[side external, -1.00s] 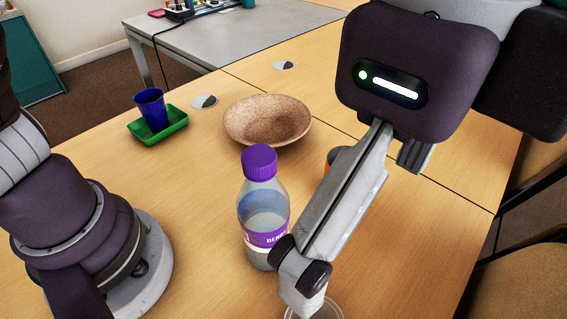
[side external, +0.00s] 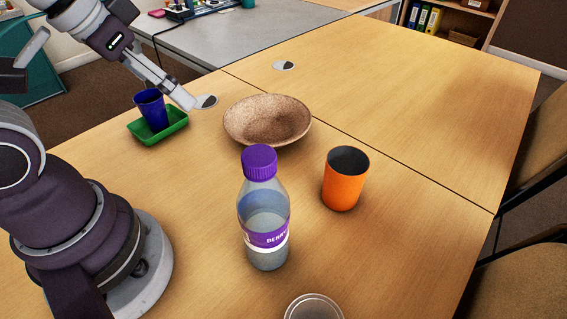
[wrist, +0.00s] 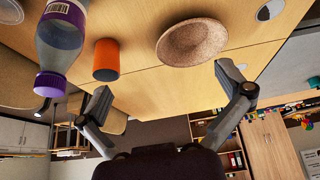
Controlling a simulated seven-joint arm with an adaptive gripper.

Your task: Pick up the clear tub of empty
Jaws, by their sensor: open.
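The clear tub (side external: 313,307) stands on the table at the bottom edge of the side view, where only its round rim and upper part show. My gripper (side external: 190,103) is far from the tub, at the upper left of the side view, above the table near the blue cup and the bowl. In the wrist view my gripper (wrist: 162,79) has its two fingers wide apart with nothing between them.
A purple-capped bottle (side external: 265,212) stands just behind the tub. An orange cup (side external: 344,182) is to its right, and a speckled bowl (side external: 267,122) lies farther back. A blue cup (side external: 152,108) sits in a green tray (side external: 172,128). The table's right side is clear.

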